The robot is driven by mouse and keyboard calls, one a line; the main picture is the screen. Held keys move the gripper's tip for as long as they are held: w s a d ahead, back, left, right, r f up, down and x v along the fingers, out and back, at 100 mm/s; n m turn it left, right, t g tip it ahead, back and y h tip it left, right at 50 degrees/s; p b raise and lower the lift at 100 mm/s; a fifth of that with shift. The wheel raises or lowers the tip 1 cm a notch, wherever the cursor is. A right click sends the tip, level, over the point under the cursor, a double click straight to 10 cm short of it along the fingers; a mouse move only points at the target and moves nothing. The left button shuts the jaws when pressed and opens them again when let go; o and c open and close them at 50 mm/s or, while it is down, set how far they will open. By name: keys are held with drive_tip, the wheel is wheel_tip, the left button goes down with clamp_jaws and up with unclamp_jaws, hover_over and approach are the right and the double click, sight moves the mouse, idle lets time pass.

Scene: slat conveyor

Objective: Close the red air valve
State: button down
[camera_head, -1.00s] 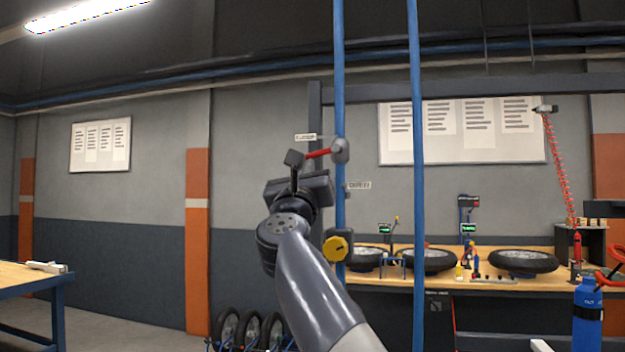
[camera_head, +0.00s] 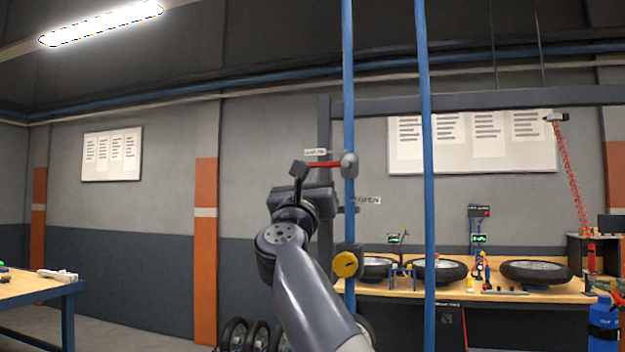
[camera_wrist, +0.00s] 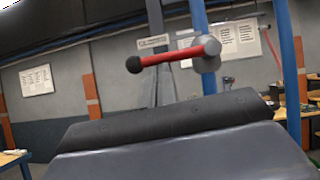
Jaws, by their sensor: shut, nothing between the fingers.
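The red air valve's lever (camera_head: 324,165) points left from a grey hub (camera_head: 349,165) on the left blue pipe and looks nearly level. In the wrist view the red lever (camera_wrist: 178,55) ends at its left in a black knob, rising slightly toward the hub (camera_wrist: 207,52). A small label plate (camera_head: 316,152) is behind the lever, and another, reading "OPEN" (camera_head: 367,201), is lower right of the hub. My gripper (camera_wrist: 180,112) is shut and empty, just below the lever, with a gap showing between them in the wrist view. In the head view, a dark part of my wrist hides the lever's left end.
A yellow knob (camera_head: 345,264) sits lower on the same pipe. A second blue pipe (camera_head: 426,180) stands to the right. Behind is a workbench (camera_head: 460,291) with wheels, tools and small displays. A table (camera_head: 40,290) stands far left.

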drive_tip(key=w+f+b+v, duration=0.1)
drive_tip(key=f+b+v, duration=0.1)
drive_tip(key=b+v, duration=0.6)
drive_tip(key=v, duration=0.4)
drive_tip(key=shift+f+b, duration=0.35)
drive_tip(key=shift+f, duration=0.05)
drive_tip(key=shift+a+r, duration=0.1)
drive_tip(key=p+x, duration=0.5)
drive_tip(key=x, duration=0.4)
drive_tip(key=d+n+g+y+p, duration=0.1)
drive_tip(key=d+n+y+p, duration=0.1)
drive_tip(key=n, duration=0.3)
drive_tip(key=d+n+g+y+p, duration=0.1)
drive_tip(key=n+y+p, duration=0.2)
drive_tip(key=n+y, duration=0.1)
drive_tip(key=d+n+g+y+p, duration=0.1)
drive_tip(key=d+n+y+p, duration=0.1)
drive_tip(key=n, duration=0.4)
drive_tip(key=shift+w+d+r+n+g+y+p, duration=0.1)
drive_tip(key=shift+d+r+n+g+y+p, duration=0.15)
drive_tip(key=shift+y, duration=0.2)
drive_tip(key=shift+w+d+r+n+g+y+p, duration=0.1)
drive_tip(key=shift+w+g+y+p, duration=0.05)
drive_tip(key=shift+y+p, duration=0.25)
